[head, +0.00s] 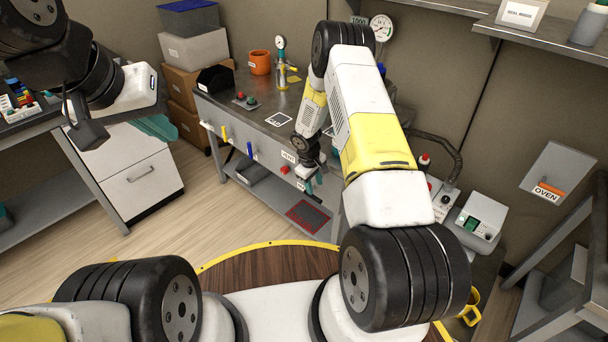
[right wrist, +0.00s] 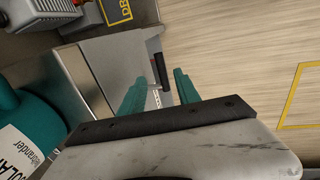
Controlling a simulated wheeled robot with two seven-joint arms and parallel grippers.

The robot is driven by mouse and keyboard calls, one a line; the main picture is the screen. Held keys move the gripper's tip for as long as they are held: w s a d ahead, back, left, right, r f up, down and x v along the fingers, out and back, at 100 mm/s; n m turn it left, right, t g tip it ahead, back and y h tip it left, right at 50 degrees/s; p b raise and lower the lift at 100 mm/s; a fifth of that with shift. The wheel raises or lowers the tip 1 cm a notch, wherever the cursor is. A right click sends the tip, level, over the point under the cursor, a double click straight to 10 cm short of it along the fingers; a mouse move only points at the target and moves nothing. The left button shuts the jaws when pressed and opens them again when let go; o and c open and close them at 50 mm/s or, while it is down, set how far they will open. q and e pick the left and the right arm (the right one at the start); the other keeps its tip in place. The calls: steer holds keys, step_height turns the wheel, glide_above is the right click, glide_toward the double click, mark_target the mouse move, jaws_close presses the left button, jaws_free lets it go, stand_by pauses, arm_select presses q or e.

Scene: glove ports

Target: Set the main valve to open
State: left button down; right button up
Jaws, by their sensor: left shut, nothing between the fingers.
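Small handles sit along the bench's front panel in the head view: a yellow one (head: 225,133), a blue one (head: 250,150) and a red one (head: 285,169). A white label (head: 289,156) is above the red one, too small to read surely, so I cannot tell which handle is the main valve. My right gripper (head: 314,182) is at this panel, right of the red handle, partly hidden by its wrist. In the right wrist view its teal fingers (right wrist: 161,92) stand apart, a dark bar (right wrist: 160,74) beyond them. My left gripper (head: 155,127) is shut and empty, away from the panel.
The bench top (head: 255,108) holds an orange pot (head: 260,62) and a gauge. A white drawer cabinet (head: 135,184) stands left. A grey box marked OVEN (head: 560,172) is on the right. Wooden floor (head: 195,215) is clear between.

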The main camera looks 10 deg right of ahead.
mark_target(317, 198)
steer(key=f, duration=0.5)
steer(key=w+d+f, duration=0.1)
steer(key=f, duration=0.1)
steer(key=shift+d+f, duration=0.1)
steer(key=shift+f, duration=0.25)
steer(key=shift+s, duration=0.1)
steer(key=shift+c, duration=0.5)
jaws_close()
stand_by(0.5)
